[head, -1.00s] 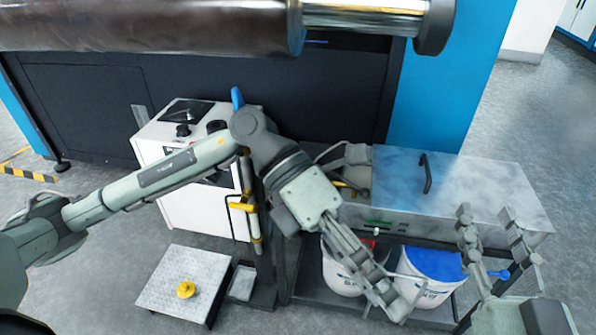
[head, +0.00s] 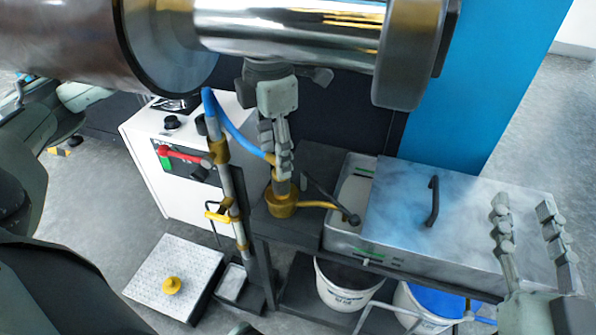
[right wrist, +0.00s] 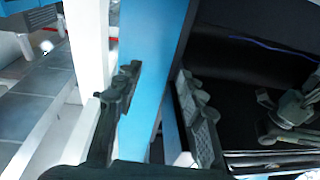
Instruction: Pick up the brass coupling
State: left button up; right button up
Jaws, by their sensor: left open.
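Two brass-coloured things could be the coupling, and I cannot tell which. A small round flanged brass piece (head: 172,285) sits on the low checkered metal platform (head: 150,262) at lower left. A larger brass cup-like piece (head: 281,205) stands on the dark bench beside the metal box. My left gripper (head: 284,172) points down just above this larger piece; its fingers overlap in this view and nothing shows held. Whether they touch the piece is unclear. My right gripper (head: 528,235) is open and empty over the box's right end; its spread fingers show in the right wrist view (right wrist: 160,105).
A large roll with a shiny shaft (head: 290,25) crosses the top, close above my left gripper. A standing pipe with a blue hose (head: 236,128) rises left of the bench. A lidded metal box (head: 400,205) stands right, with buckets (head: 345,285) below. Bare floor lies at right.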

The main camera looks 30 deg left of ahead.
aim_at(281, 182)
pick_arm(q)
jog(key=f, duration=0.5)
jog(key=f+b, duration=0.1)
jog(key=f, duration=0.1)
jog(key=shift+w+d+f, duration=0.2)
jog(key=shift+d+f, duration=0.1)
jog(key=shift+f, duration=0.05)
pick_arm(e)
jog(key=r+t, duration=0.1)
jog(key=s+r, duration=0.1)
jog(key=r, duration=0.1)
jog(key=s+a+r+t+y, duration=0.1)
jog(key=r, duration=0.1)
jog(key=shift+t, duration=0.3)
pick_arm(q)
jog(key=shift+c, duration=0.3)
jog(key=shift+r, duration=0.1)
grip_shut()
pick_arm(e)
jog(key=shift+a, duration=0.1)
